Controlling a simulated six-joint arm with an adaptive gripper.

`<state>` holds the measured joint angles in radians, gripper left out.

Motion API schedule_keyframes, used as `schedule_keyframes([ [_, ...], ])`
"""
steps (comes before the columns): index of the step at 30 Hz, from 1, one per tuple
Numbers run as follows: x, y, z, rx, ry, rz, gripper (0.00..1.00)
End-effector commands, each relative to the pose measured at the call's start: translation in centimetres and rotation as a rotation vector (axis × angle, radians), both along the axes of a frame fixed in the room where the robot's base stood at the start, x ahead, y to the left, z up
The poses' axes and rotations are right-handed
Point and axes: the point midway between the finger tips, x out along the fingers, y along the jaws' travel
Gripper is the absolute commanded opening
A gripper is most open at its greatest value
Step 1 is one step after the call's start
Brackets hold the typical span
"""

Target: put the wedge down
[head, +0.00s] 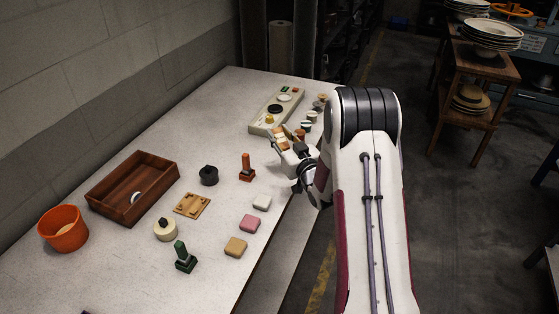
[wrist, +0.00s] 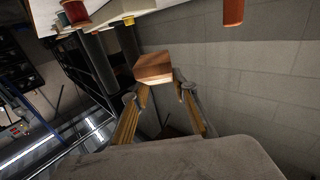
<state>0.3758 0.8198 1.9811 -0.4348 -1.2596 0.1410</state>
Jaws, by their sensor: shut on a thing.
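The wedge is a small reddish-brown wooden block (wrist: 153,68) at the fingertips of my gripper (wrist: 160,84) in the wrist view. My gripper is shut on it, with the yellowish fingers on either side. In the head view my gripper (head: 287,141) is over the table's right edge, close to the near end of the pale control panel. The held piece is small there and partly hidden by the fingers. I cannot tell exactly how high it is above the table (head: 135,255).
The pale panel (head: 262,122) and several small knobs or spools lie beyond my gripper. An orange-brown stamp (head: 247,168), white block (head: 262,203), pink block (head: 250,224) and black pot (head: 208,176) stand nearer. A wooden tray (head: 160,168) and orange bowl (head: 52,222) are at left.

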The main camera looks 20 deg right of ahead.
Motion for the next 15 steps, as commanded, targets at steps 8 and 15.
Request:
schedule_keyframes([
  [8,2.5,-2.5,-0.1,-0.002,-0.002,0.108,0.06],
  [15,3.9,-3.9,-0.4,-0.002,-0.001,0.214,0.06],
])
